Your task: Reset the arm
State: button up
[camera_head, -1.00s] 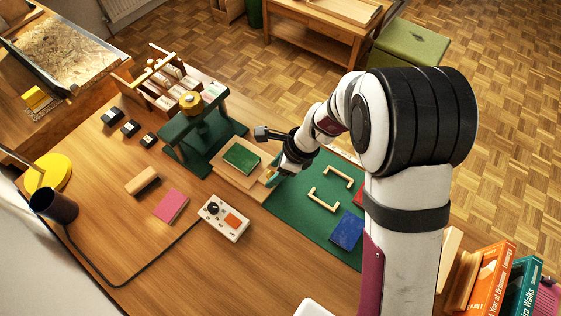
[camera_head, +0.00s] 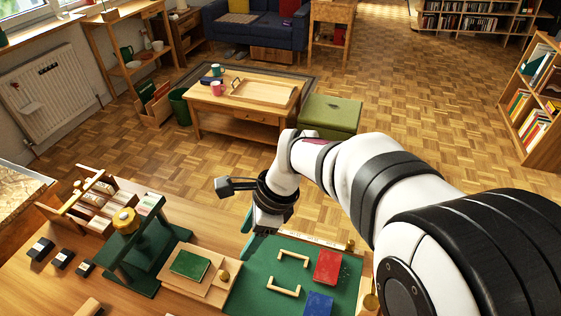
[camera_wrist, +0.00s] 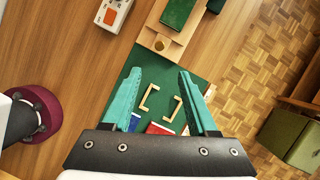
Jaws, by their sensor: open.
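My gripper (camera_wrist: 158,103) is open and empty, with two teal fingers spread apart in the wrist view. In the head view my gripper (camera_head: 250,232) hangs above the workbench near the left edge of the green mat (camera_head: 258,283). Nothing is between the fingers; the mat and its two wooden brackets lie below, apart from them. My arm reaches in from the right of the head view, bent at the wrist.
A green book (camera_head: 190,264) lies on a wooden board beside the mat. A green press (camera_head: 135,250) stands left of it. A red book (camera_head: 327,267) and a blue book (camera_head: 318,304) lie on the mat. Open floor (camera_head: 400,110) lies beyond the bench.

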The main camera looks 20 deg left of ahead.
jog(key=s+d+r+n+t, duration=0.1)
jog(key=s+d+r+n, duration=0.15)
jog(key=d, duration=0.45)
jog(key=s+d+r+n, duration=0.1)
jog(key=s+d+r, duration=0.15)
jog(key=d, duration=0.45)
jog(key=s+d+f+n+h, duration=0.2)
jog(key=s+d+n, duration=0.2)
jog(key=s+d, duration=0.5)
jog(key=shift+s+d+t, duration=0.25)
jog(key=shift+s+t, duration=0.05)
jog(key=shift+s, duration=0.15)
